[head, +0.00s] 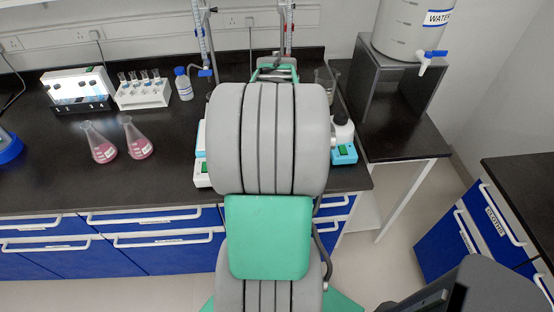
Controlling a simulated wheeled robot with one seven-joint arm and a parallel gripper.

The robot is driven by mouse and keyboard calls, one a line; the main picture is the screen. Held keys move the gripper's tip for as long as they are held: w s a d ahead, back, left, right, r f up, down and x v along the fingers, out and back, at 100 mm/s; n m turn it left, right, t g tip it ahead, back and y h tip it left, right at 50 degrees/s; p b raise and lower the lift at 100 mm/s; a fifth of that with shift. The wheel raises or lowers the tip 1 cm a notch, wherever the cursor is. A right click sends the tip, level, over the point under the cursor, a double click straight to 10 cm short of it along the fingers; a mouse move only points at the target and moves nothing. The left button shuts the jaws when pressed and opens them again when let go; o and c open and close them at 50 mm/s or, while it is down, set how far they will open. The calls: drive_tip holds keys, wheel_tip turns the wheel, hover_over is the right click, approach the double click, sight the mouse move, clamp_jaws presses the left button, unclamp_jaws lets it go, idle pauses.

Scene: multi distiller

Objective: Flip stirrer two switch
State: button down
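Two stirrers stand on the dark bench, mostly hidden behind my arm. The left stirrer (202,178) shows only a white edge strip with a small green display. I cannot tell which one is stirrer two, and no switch can be made out on either. My arm's large grey and green links cover the middle of the view and reach over the bench. My gripper is hidden behind them, so its fingers and its distance from the switch do not show.
Two flasks with pink liquid (138,148), a tube rack (143,94), a lit rack (78,92) and a blue-capped bottle (183,84) stand on the left. Burettes (203,40) rise at the back. A beaker (326,82) and a water tank (408,30) are right. The front-left bench is clear.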

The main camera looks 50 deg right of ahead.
drive_tip(key=shift+f+b, duration=0.65)
drive_tip(key=shift+f, duration=0.35)
idle(0.7)
wheel_tip(320, 180, up, 7)
drive_tip(key=p, duration=0.5)
drive_tip(key=shift+r, duration=0.1)
idle(0.4)
